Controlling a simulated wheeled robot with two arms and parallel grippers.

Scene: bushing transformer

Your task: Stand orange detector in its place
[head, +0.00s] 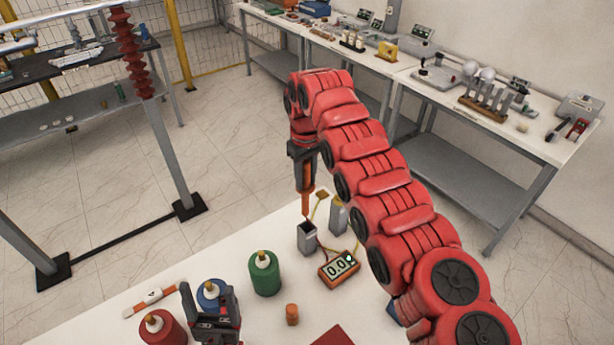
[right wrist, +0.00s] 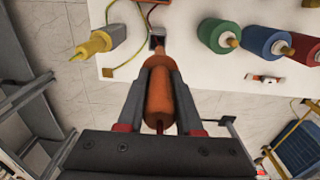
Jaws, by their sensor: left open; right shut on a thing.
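The orange detector (head: 306,203) hangs upright, tip down, in my right gripper (head: 304,180), which is shut around its upper body. The right wrist view also shows the detector (right wrist: 159,97) between the two fingers (right wrist: 160,100). Its narrow tip is at the dark opening of a grey square holder (head: 307,239); I cannot tell whether the tip is just above it or slightly inside. The holder's opening also shows in the right wrist view (right wrist: 157,36). My left gripper (head: 212,322) is open, low over the table's front beside the blue bushing.
A second grey holder (head: 338,218) with a yellow detector stands close behind. An orange meter (head: 340,265) reading 0.0 sits in front, with wires. Green (head: 264,276), blue (head: 210,294) and red (head: 160,331) bushings and a small orange cylinder (head: 292,315) occupy the white table.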

